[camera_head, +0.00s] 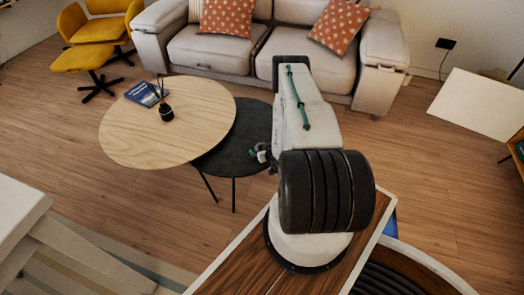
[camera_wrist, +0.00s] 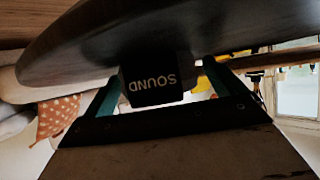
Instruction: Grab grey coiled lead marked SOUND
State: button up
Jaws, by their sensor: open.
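A dark tag with pale letters reading SOUND (camera_wrist: 152,84) shows upside down in the wrist view. It lies between the two teal fingers of my gripper (camera_wrist: 164,72), which stand apart on either side of it. I cannot tell whether either finger touches it. The coils of the lead are not clear behind the tag. In the head view a small grey-and-dark item (camera_head: 261,152) shows at the right edge of the round black table (camera_head: 238,138), beside my arm. My arm hides the gripper there. The black tabletop (camera_wrist: 70,52) fills the upper wrist view.
A larger round oak table (camera_head: 180,135) overlaps the black one on the left, bearing a blue book (camera_head: 146,94) and a dark reed diffuser (camera_head: 166,114). A pale sofa (camera_head: 212,48) stands behind, and a yellow chair (camera_head: 103,28) with footstool at the far left. Wooden floor is open left and right.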

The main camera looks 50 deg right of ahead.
jog(key=c, duration=1.2)
